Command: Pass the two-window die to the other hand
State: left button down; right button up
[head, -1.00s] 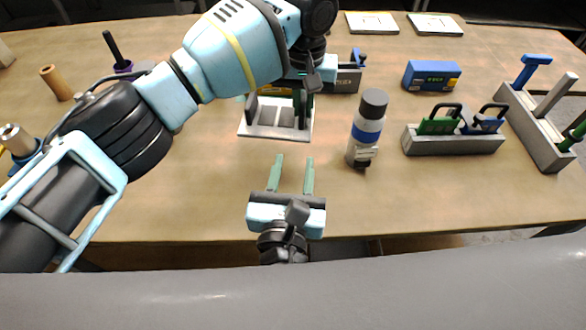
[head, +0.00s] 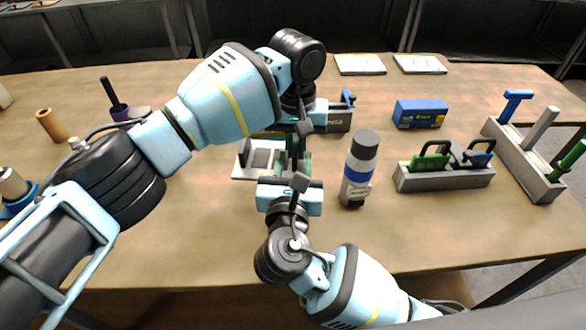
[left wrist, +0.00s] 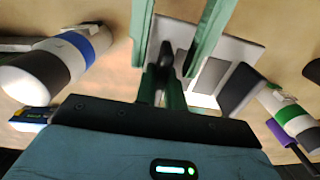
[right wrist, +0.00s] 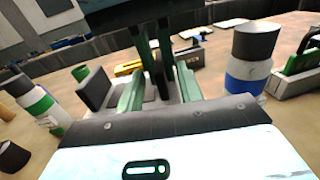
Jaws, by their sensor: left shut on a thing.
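My left gripper (head: 296,142) points down above a white plate and is shut on a dark, narrow piece (left wrist: 165,58), apparently the two-window die. It also shows in the right wrist view (right wrist: 157,76). Its windows cannot be made out, as it is seen nearly edge-on and partly covered by fingers. My right gripper (right wrist: 155,92) comes from the near side. Its green fingers are apart, one on each side of the dark piece and the left fingertips. I cannot tell whether they touch it.
A bottle (head: 358,170) stands close right. A rack (head: 445,180) holds green-handled and blue-handled pieces. A blue box (head: 420,113) is behind it. The front table is clear.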

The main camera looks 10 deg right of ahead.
grip_shut()
pick_arm(q)
jog(key=c, duration=1.4)
grip_release()
pick_arm(e)
jog(key=shift+r, duration=0.1)
